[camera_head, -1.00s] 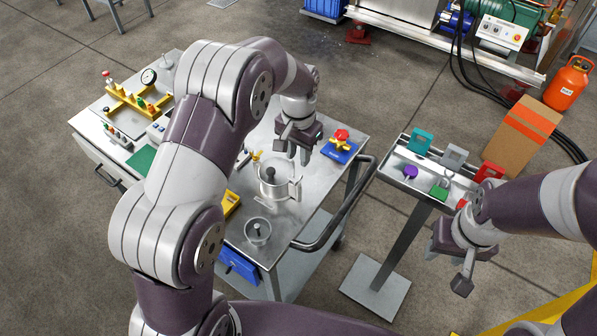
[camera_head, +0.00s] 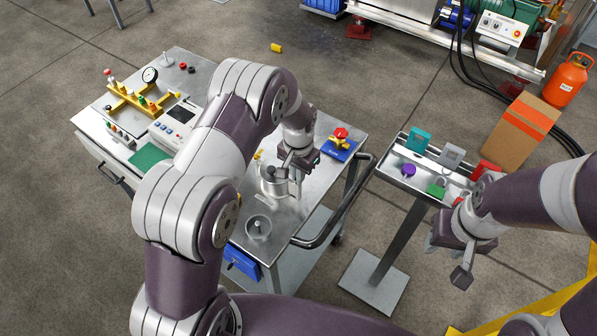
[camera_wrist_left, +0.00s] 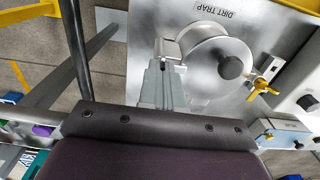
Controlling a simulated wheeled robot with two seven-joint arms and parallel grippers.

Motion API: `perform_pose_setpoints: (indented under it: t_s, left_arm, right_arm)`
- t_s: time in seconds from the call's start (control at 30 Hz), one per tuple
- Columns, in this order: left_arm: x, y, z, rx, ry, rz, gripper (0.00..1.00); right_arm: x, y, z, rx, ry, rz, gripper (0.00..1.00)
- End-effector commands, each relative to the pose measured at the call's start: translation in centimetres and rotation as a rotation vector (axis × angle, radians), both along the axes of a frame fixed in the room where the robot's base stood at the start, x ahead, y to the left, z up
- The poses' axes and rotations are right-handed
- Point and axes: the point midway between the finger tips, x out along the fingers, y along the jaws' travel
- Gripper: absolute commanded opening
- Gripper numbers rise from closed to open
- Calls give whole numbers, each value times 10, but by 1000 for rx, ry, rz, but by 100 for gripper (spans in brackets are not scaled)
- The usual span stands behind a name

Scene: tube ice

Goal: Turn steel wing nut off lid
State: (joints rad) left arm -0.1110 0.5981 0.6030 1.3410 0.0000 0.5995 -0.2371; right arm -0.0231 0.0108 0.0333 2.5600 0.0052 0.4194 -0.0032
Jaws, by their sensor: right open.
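The steel pot (camera_head: 272,188) with a dark knob on its lid stands on the cart. In the left wrist view the pot lid (camera_wrist_left: 205,72) is round and grey, with its dark knob (camera_wrist_left: 231,68). My right gripper (camera_head: 450,262) is open and empty, away from the pot.
A small steel cup (camera_head: 258,228) stands in front of the pot. A blue block with a red knob (camera_head: 340,140) is at the cart's back right. A tray stand (camera_head: 398,172) with padlocks and coloured pieces stands right of the cart. A meter (camera_head: 178,124) lies on the left bench.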

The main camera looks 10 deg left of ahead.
Motion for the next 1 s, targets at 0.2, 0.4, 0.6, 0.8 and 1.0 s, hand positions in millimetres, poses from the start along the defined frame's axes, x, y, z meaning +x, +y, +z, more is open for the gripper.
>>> perform_pose_setpoints:
  t_s: [0.2,0.4,0.6,0.8,1.0]
  left_arm:
    - [0,0,0,0,0,26,0]
    - [0,0,0,0,0,122,0]
    - [1,0,0,0,-1,290,0]
    - [1,0,1,-1,-2,481,0]
    - [1,0,1,-1,-2,671,0]
  right_arm:
    - [0,0,-1,0,0,0,43]
    - [0,0,-3,0,0,0,43]
    - [0,0,-7,0,0,0,43]
    - [0,0,-10,0,0,0,43]
    - [0,0,-13,0,0,0,43]
